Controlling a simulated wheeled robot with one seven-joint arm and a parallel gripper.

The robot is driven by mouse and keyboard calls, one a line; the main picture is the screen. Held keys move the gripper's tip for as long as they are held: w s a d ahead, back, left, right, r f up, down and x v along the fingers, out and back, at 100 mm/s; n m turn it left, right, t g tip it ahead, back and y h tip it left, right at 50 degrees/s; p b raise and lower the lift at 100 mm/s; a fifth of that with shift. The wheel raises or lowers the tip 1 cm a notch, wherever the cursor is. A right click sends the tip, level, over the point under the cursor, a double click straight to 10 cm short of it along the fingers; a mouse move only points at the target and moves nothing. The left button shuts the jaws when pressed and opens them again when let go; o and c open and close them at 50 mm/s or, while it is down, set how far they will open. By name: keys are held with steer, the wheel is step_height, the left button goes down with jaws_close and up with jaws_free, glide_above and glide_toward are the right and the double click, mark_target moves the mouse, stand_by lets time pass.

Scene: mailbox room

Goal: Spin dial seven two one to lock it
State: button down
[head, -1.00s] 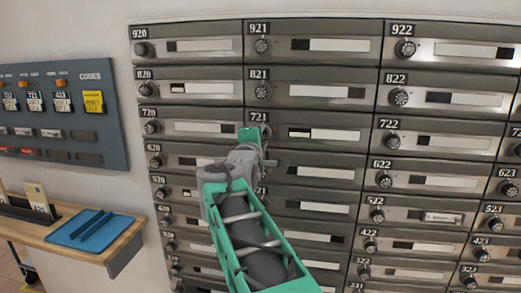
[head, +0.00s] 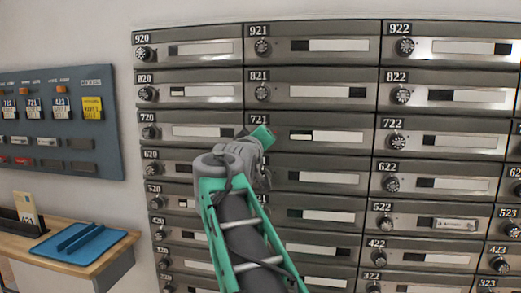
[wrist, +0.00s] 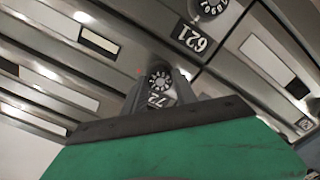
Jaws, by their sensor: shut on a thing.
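The mailbox door labelled 721 (head: 330,135) is in the middle column of the wall of boxes in the head view. My gripper (head: 262,150) is at the left end of this door and hides its dial there. In the wrist view, the numbered black dial (wrist: 160,78) shows between the grey fingers of my gripper (wrist: 160,88), which are shut on it. I cannot read the dial's setting.
Neighbouring doors with similar dials surround it, such as dial 821 (head: 262,92) above and dial 722 (head: 396,142) to the right. A blue key board with a yellow codes note (head: 93,106) hangs left, above a wooden shelf with a blue tray (head: 78,241).

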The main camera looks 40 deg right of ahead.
steer(key=shift+a+m+b, duration=0.1)
steer(key=shift+m+b, duration=4.05)
steer(key=shift+m, duration=3.55)
steer(key=c, duration=1)
jaws_free()
steer(key=shift+o, duration=0.2)
steer(key=v, duration=0.7)
steer(key=shift+s+a+b, duration=0.2)
steer(key=shift+a+b, duration=0.1)
steer(key=shift+b, duration=0.05)
